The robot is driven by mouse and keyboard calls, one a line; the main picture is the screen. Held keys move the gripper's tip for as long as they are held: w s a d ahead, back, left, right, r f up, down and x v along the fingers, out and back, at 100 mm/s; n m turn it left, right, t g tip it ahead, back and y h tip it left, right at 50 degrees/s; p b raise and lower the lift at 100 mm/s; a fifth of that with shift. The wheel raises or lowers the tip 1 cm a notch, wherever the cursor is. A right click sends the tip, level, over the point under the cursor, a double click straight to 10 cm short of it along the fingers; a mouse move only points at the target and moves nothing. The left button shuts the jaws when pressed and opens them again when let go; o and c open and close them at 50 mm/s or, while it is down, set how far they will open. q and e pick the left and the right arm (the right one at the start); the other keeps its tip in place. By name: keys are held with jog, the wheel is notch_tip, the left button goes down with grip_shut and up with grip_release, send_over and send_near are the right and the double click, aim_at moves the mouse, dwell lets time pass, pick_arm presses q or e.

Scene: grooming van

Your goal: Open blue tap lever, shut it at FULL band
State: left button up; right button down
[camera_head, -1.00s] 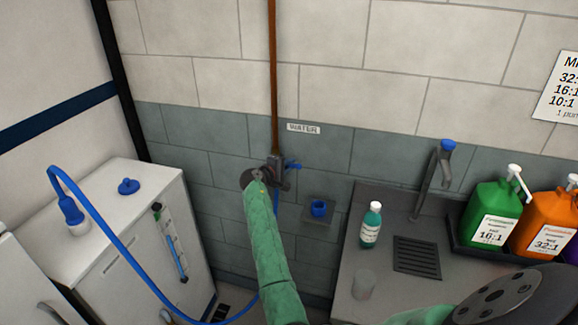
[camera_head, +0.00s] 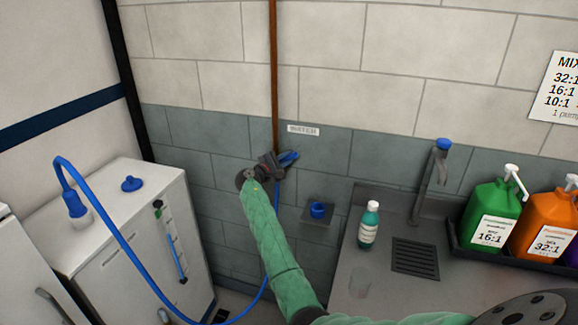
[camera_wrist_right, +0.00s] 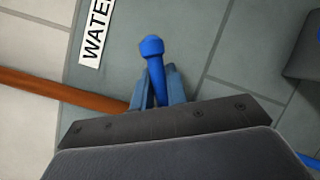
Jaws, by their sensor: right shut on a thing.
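The blue tap lever (camera_wrist_right: 152,48) sticks out between the two fingers of my right gripper (camera_wrist_right: 158,88) in the right wrist view. The fingers are shut on its stem, with the rounded knob beyond the tips. In the head view, my right gripper (camera_head: 283,163) is at the wall tap, below the WATER label (camera_head: 303,130), and covers most of the tap. A white tank (camera_head: 135,225) stands at the left, with an upright blue gauge (camera_head: 175,258) on its front. The gauge markings are too small to read. My left gripper is not in view.
A blue hose (camera_head: 110,225) loops from the tank top towards the floor. A copper pipe (camera_head: 273,75) runs down to the tap. A blue cup (camera_head: 318,210) sits on a small wall holder right of my arm. A teal bottle (camera_head: 368,225) stands on the grey counter (camera_head: 385,275).

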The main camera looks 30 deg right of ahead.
jog(key=n, duration=0.2)
jog(key=r+n+t+h, duration=0.1)
jog(key=shift+w+a, duration=0.35)
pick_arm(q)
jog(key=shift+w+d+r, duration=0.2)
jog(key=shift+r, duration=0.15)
pick_arm(e)
jog(key=shift+w+a+r+n, duration=0.1)
jog(key=shift+r+n, duration=0.05)
jog(key=shift+n, duration=0.25)
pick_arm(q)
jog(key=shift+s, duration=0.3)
pick_arm(e)
jog(key=c, duration=1.4)
grip_release()
jog(key=shift+a, duration=0.1)
jog(key=shift+r, duration=0.1)
jog(key=shift+a+b, duration=0.25)
jog(key=shift+b, duration=0.2)
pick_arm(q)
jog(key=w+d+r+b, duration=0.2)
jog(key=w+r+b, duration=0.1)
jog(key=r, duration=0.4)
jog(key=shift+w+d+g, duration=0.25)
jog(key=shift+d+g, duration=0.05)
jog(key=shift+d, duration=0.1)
pick_arm(e)
jog(key=shift+v, duration=3.65)
